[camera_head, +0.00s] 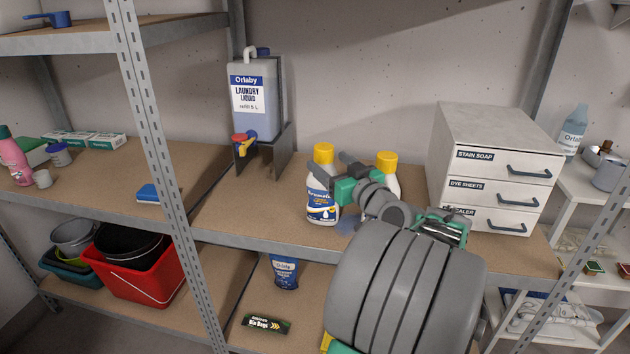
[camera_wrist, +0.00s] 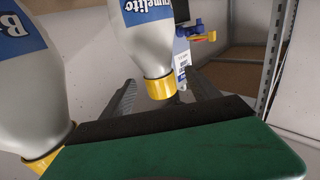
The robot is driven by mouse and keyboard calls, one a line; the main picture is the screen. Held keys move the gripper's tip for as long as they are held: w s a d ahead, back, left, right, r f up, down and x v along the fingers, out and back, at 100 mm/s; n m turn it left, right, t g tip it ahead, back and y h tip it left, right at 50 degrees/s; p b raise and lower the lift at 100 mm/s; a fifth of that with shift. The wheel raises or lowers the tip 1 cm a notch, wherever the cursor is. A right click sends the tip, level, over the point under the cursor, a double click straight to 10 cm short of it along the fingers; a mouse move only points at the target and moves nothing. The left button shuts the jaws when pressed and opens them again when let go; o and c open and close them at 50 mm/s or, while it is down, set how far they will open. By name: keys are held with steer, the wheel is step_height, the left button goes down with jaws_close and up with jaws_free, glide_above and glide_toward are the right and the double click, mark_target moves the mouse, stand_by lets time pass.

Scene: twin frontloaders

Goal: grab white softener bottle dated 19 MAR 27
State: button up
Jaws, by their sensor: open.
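Two white bottles with yellow caps and blue labels stand upright on the middle shelf. The left bottle (camera_head: 322,210) stands at my fingers; the right bottle (camera_head: 387,165) is partly hidden behind my arm. My gripper (camera_head: 332,166) is open at the upper part of the left bottle. The wrist view appears upside down. There, one bottle (camera_wrist: 150,38) has its yellow cap between my spread fingers (camera_wrist: 160,82), and I cannot tell whether they touch it. The other bottle (camera_wrist: 30,95) is outside the fingers at the left. No date is readable on either bottle.
A laundry liquid container (camera_head: 252,105) sits on a dark stand at the back left. A white drawer unit (camera_head: 490,170) stands close on the right. A metal shelf post (camera_head: 150,130) rises at the left. Bare shelf (camera_head: 250,205) lies left of the bottles.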

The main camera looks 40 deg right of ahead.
steer(key=w, duration=0.2)
steer(key=w+d, duration=0.1)
steer(key=w, duration=0.3)
steer(key=shift+w+d+r+p, duration=0.15)
steer(key=shift+w+d+p, duration=0.1)
steer(key=shift+w+p, duration=0.1)
steer(key=shift+s, duration=0.1)
jaws_close()
stand_by(0.4)
steer(key=shift+r, duration=0.15)
